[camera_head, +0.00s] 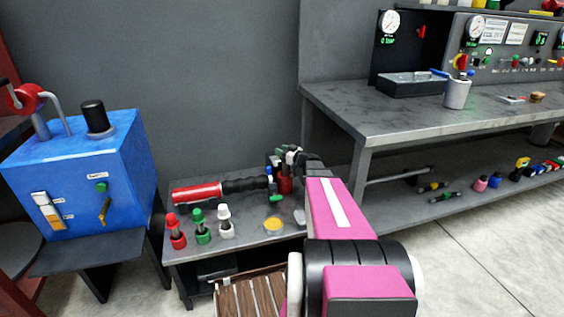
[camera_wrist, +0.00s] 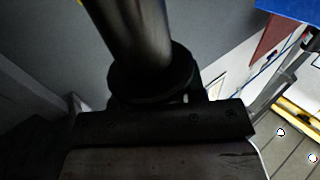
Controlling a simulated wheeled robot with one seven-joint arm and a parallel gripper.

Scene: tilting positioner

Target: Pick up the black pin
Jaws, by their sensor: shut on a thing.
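A black pin (camera_wrist: 135,35) with a wide round collar fills the upper middle of the wrist view, close to the camera. My gripper (camera_wrist: 160,115) is shut on it around the collar, and its dark fingers hide the part below. In the head view my gripper (camera_head: 291,156) is small and dark, over the back right of the low grey table. The held pin cannot be told apart from the gripper there.
The low table (camera_head: 190,262) bears a red-and-black tool (camera_head: 205,192), red, green and white-capped pieces and a yellow disc (camera_head: 273,226). A blue box (camera_head: 85,175) with a black cylinder (camera_head: 97,117) stands left. A workbench (camera_head: 400,115) stands right.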

